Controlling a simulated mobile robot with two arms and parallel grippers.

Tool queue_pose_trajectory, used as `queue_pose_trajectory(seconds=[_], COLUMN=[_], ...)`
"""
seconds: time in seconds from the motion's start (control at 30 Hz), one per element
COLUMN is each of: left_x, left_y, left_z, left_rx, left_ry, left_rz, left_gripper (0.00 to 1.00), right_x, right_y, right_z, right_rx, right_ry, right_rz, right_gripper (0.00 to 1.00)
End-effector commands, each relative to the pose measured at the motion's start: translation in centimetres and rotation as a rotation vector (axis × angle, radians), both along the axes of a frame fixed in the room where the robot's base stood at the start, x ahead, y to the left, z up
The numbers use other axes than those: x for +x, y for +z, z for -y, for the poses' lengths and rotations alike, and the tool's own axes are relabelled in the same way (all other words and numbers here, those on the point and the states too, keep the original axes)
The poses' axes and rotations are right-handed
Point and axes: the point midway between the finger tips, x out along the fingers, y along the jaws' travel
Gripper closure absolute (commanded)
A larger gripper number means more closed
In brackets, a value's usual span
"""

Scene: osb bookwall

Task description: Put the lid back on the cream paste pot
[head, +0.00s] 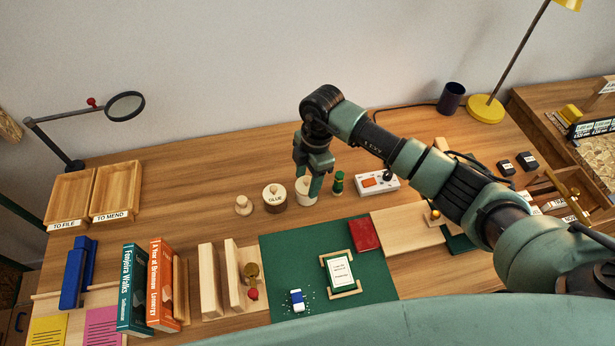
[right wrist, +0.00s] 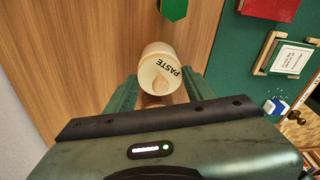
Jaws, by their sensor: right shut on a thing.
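The cream paste pot (head: 306,197) stands at the middle of the desk, partly hidden by my right gripper. Its PASTE label shows in the right wrist view (right wrist: 164,60). My right gripper (head: 308,181) reaches down from above, with its fingers on either side of the pot, shut on it. A small pale round piece with a knob (head: 243,206), which looks like a lid, lies on the desk to the left. The GLUE pot (head: 274,199) stands between that piece and the paste pot. My left gripper is out of view.
A green piece (head: 338,183) and a white box with an orange panel (head: 377,184) stand to the right. In front are a green mat (head: 285,255), a red book (head: 364,235) and wooden bookends.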

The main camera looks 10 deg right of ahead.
Motion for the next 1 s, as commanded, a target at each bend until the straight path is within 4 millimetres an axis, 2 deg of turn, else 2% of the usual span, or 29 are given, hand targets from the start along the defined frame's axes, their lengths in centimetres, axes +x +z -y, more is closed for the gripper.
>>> queue_pose_trajectory(seconds=[0.97,1.0], left_x=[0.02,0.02], left_y=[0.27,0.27], left_z=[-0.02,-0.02], left_rx=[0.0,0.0], left_ry=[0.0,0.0], left_rz=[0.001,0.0], left_gripper=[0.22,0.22], right_x=[0.03,0.03], right_y=[-0.03,-0.03], right_z=[0.02,0.02], right_rx=[0.0,0.0], right_ry=[0.0,0.0], right_rz=[0.0,0.0], right_gripper=[0.84,0.39])
